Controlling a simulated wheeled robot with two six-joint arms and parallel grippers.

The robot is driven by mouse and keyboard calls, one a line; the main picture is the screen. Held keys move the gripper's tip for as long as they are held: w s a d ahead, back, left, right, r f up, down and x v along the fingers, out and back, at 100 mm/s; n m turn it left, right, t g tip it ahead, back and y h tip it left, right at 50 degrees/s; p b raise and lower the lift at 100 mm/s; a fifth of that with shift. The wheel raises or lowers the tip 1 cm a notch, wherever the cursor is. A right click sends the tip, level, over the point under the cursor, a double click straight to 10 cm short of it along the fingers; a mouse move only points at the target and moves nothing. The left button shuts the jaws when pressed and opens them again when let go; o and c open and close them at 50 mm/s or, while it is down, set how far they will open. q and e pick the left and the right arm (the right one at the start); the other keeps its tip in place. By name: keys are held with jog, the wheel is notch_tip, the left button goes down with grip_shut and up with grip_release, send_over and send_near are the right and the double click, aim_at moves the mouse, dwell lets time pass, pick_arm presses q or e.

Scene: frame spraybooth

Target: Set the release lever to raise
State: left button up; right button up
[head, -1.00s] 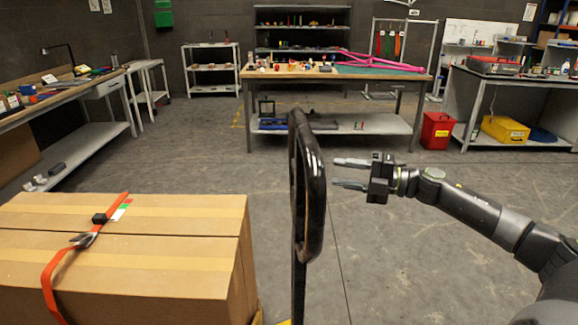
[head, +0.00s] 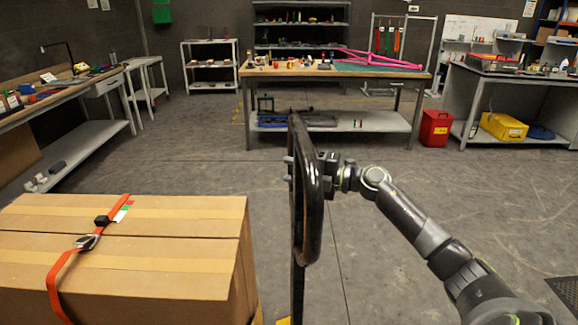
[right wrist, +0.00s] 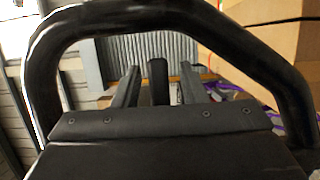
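A black loop handle (head: 313,205) on a dark upright shaft (head: 298,290) stands in the middle of the head view, seen nearly edge-on. My right gripper (head: 288,169) reaches from the right through the loop, its fingertips showing just left of it. In the right wrist view the loop handle (right wrist: 180,15) arches around the two spread fingers. A dark upright piece, probably the release lever (right wrist: 158,80), stands between the fingers with a gap on each side. The lever's setting cannot be told, and it is hidden in the head view. My left gripper is not in view.
A large cardboard box (head: 120,275) with an orange strap stands at the lower left, close to the handle. A workbench (head: 335,72) with small items and a pink frame is ahead. A red bin (head: 436,128) stands right of it. The grey floor between is open.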

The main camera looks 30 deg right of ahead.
jog(key=shift+x, duration=0.8)
grip_shut()
